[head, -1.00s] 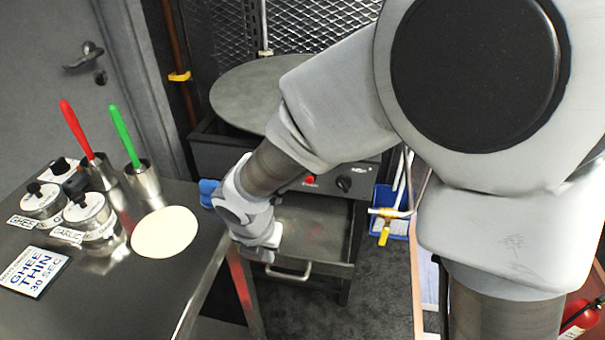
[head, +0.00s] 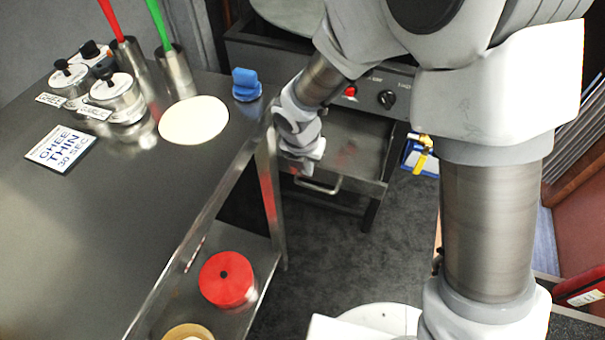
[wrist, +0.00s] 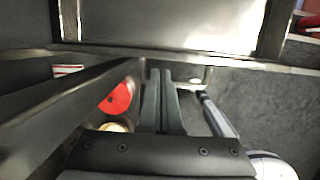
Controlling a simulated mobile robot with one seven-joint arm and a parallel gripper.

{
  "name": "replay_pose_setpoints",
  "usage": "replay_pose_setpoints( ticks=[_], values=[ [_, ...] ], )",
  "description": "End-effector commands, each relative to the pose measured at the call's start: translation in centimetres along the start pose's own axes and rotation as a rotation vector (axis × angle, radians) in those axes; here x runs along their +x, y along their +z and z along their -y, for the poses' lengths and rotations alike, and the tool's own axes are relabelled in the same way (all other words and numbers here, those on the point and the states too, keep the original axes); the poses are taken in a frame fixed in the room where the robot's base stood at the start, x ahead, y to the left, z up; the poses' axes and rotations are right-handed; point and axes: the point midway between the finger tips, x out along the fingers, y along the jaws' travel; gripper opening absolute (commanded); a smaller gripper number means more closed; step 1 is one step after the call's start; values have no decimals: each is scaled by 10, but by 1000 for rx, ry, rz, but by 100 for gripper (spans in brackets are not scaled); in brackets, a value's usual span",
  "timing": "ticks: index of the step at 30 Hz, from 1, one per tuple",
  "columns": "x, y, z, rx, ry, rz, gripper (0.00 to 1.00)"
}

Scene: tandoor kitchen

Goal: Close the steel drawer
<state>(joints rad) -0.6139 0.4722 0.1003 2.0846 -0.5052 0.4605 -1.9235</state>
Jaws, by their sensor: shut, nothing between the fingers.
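The steel drawer (head: 352,152) is pulled open under the griddle unit in the head view. Its tray is partly hidden behind my wrist, and its bar handle (head: 318,187) shows at the front. My gripper (head: 300,168) is at the drawer's front left corner, just above and left of the handle; I cannot tell whether it touches. The fingertips are hard to make out there. In the wrist view my gripper (wrist: 162,80) shows its two fingers together with nothing between them.
A steel table (head: 105,205) stands close left, its edge beside my wrist. It carries a flatbread (head: 193,120), a blue object (head: 246,85) and jars. A red round object (head: 227,279) is on its lower shelf. Dark floor (head: 335,260) is open before the drawer.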

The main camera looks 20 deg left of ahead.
Motion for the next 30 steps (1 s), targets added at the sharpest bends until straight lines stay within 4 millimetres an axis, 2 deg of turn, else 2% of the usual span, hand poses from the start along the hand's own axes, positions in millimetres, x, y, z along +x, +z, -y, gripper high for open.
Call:
replay_pose_setpoints(
  ticks=[17, 23, 30],
  values=[
    [0, 11, 1, 2, -1, -1, 0],
    [4, 41, 1, 4, -1, -3, 0],
    [16, 92, 1, 4, 0, -1, 0]
  ],
)
